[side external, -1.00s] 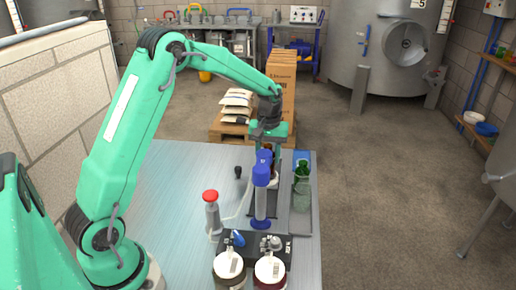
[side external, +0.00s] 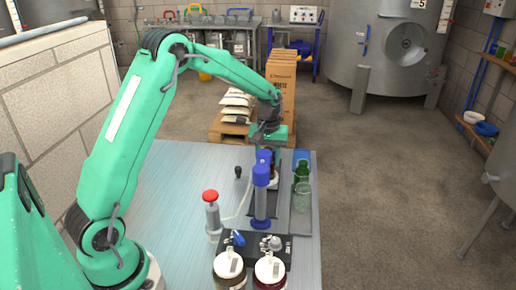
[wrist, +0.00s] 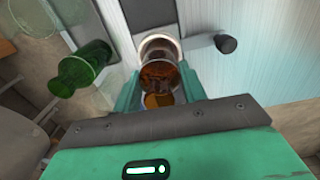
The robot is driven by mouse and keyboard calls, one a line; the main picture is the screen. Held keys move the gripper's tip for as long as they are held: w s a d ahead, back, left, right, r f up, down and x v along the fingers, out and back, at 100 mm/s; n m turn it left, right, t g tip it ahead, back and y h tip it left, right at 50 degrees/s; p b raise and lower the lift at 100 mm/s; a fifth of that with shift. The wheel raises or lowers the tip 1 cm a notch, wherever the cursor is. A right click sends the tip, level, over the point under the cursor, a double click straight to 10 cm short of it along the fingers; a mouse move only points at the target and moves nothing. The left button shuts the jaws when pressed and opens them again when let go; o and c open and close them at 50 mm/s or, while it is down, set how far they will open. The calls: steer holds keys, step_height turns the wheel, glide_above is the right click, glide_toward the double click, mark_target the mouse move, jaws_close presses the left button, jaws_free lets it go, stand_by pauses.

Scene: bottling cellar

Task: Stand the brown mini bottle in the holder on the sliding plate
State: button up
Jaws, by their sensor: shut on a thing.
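The brown mini bottle (wrist: 160,72) is between the fingers of my gripper (wrist: 159,88), which is shut on it. In the wrist view a pale round holder (wrist: 146,44) shows at the bottle's far end. The bottle lines up with the holder, but I cannot tell whether it is seated in it. In the side view my gripper (side external: 267,152) is low over the dark plate (side external: 277,207), and the blue-capped column hides most of the bottle and holder.
A blue-capped column (side external: 261,200) stands just in front of my gripper. Green and clear glass bottles (side external: 302,185) stand close on the right. A red-topped pump bottle (side external: 213,215) and two white-lidded jars (side external: 229,265) are nearer the camera. The table's left part is clear.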

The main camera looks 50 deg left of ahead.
steer(key=shift+f, duration=0.25)
stand_by(0.4)
steer(key=o, duration=1.6)
steer(key=shift+r, duration=0.1)
steer(key=shift+r, duration=2.9)
